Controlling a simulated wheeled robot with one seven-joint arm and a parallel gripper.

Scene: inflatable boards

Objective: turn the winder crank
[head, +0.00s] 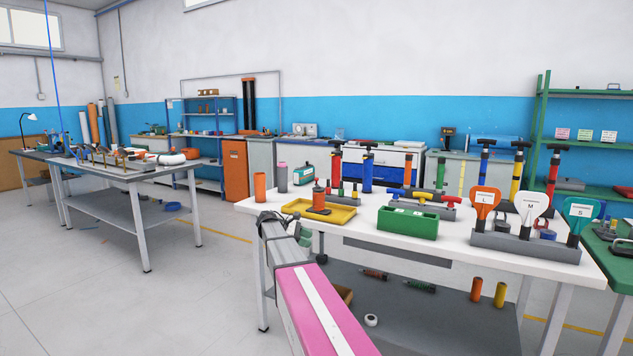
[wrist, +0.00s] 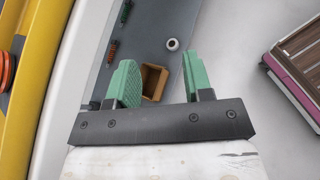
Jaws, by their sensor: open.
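I cannot clearly make out a winder crank in either view. A small blue device (head: 63,142) stands on the grey left table (head: 105,168), but it is too small and far to tell whether it has a crank. My gripper (wrist: 158,72) is open, with two green fingers apart and nothing held between them. In the head view my gripper (head: 304,236) is at the near left edge of the white table (head: 380,228), far from the left table. In the wrist view the fingers point down past the table edge, above the lower shelf.
The floor (head: 170,290) between the tables is clear.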

